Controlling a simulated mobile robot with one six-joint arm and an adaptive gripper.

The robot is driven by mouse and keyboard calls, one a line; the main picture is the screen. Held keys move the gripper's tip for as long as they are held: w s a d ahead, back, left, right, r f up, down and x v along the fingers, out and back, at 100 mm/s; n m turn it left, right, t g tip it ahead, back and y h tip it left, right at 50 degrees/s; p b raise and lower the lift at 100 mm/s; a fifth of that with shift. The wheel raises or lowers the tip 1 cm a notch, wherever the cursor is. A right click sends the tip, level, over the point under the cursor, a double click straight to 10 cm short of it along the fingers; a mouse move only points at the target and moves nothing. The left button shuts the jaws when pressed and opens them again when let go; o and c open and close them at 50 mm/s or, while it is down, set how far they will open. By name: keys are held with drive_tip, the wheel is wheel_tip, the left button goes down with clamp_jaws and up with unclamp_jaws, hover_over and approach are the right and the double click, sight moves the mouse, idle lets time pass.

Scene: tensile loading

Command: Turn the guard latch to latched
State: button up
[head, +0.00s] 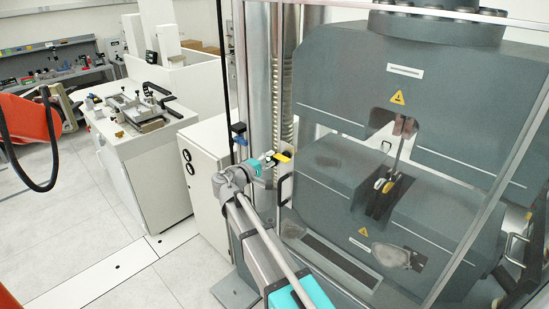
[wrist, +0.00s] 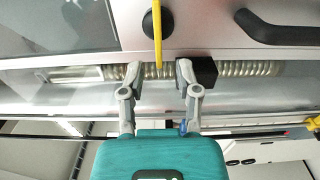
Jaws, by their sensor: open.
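The guard latch is a thin yellow lever (wrist: 157,42) on a round black pivot (wrist: 168,22) on the guard's pale frame. In the wrist view it runs straight down the picture, its lower end between my fingertips. My gripper (wrist: 157,70) is open, with one grey finger on each side of the lever. A gap shows on both sides, so I see no contact. Whether the latch is latched cannot be told.
A black door handle (wrist: 290,32) is near the latch. A black block (wrist: 204,70) is beside my right finger. The clear guard encloses the grey testing machine (head: 340,80). A white cabinet (head: 205,170) stands left of my arm. Open floor (head: 75,235) lies further left.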

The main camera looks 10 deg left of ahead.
drive_tip(key=v, duration=0.9)
drive_tip(key=s+d+f+m+g+y+b, duration=0.15)
drive_tip(key=d+f+g, duration=0.25)
drive_tip(key=d+f, duration=0.45)
drive_tip(key=s+d+f+m+g+b, duration=0.2)
drive_tip(key=d+f+m+g+b, duration=0.3)
drive_tip(key=d, duration=0.7)
drive_tip(key=s+d+f+m+g+y+b, duration=0.3)
drive_tip(key=s+d+f+y, duration=0.6)
drive_tip(key=s+d+f, duration=0.3)
wheel_tip(320, 180, down, 3)
drive_tip(key=shift+s+d+r+m+g, duration=0.3)
drive_tip(key=shift+s+m+g, duration=0.25)
drive_tip(key=shift+s+g, duration=0.5)
